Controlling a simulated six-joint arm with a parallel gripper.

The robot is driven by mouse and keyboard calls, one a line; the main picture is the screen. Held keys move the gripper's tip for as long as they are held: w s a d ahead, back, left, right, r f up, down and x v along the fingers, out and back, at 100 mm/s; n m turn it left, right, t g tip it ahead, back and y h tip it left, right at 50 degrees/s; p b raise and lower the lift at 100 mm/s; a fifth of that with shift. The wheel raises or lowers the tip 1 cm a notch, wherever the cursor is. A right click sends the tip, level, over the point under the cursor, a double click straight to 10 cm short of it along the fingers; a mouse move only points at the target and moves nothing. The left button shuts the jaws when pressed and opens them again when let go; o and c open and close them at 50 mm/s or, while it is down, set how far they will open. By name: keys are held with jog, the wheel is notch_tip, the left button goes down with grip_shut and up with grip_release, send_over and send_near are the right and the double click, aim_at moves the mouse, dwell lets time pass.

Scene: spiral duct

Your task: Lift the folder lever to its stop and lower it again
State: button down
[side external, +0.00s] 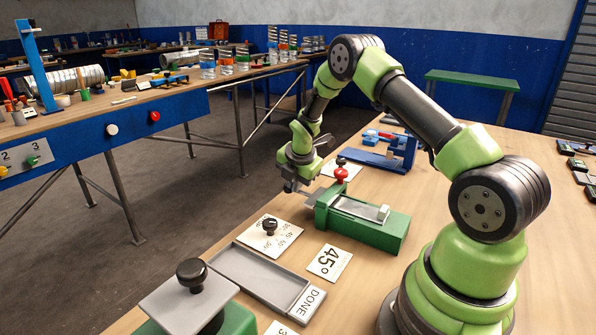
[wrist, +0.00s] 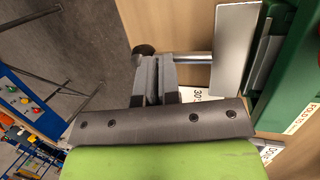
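The folder (side external: 362,232) is a green block with a grey metal plate (side external: 360,208) on top and a red knob (side external: 341,174) on a post at its far end. In the wrist view, a metal rod with a black knob, which I take for the lever (wrist: 193,57), runs left from a pale plate (wrist: 236,48). My gripper (side external: 297,184) is low beside the folder's far left end. In the wrist view its fingers (wrist: 157,66) are close together, with their tips at the rod near the black knob.
A grey DONE tray (side external: 262,275), a 45° card (side external: 329,262) and a card with a black knob (side external: 270,232) lie in front. Another plate with a black knob (side external: 190,283) is at the near left. A blue fixture (side external: 390,155) stands behind the folder.

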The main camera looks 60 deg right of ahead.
jog(key=s+a+r+m, duration=0.1)
jog(key=a+r+m, duration=0.15)
jog(key=r, duration=0.45)
jog(key=s+a+r+m+t, duration=0.1)
jog(key=s+a+r, duration=0.1)
jog(key=a+r, duration=0.35)
jog(key=s+a+r+m, duration=0.1)
jog(key=r+m, duration=0.1)
jog(key=r, duration=0.7)
jog(key=s+a+r+m+t+y, duration=0.1)
jog(key=s+a+r+m+y, duration=0.1)
jog(key=s+a+m, duration=0.4)
jog(key=s+a+r+m+t+y, duration=0.2)
jog(key=s+a+m, duration=0.5)
jog(key=s+m, duration=0.3)
jog(key=s, duration=0.3)
jog(key=shift+s+r, duration=0.25)
jog(key=shift+r, duration=0.15)
jog(key=c, duration=1.8)
grip_release()
jog(key=shift+c, duration=0.2)
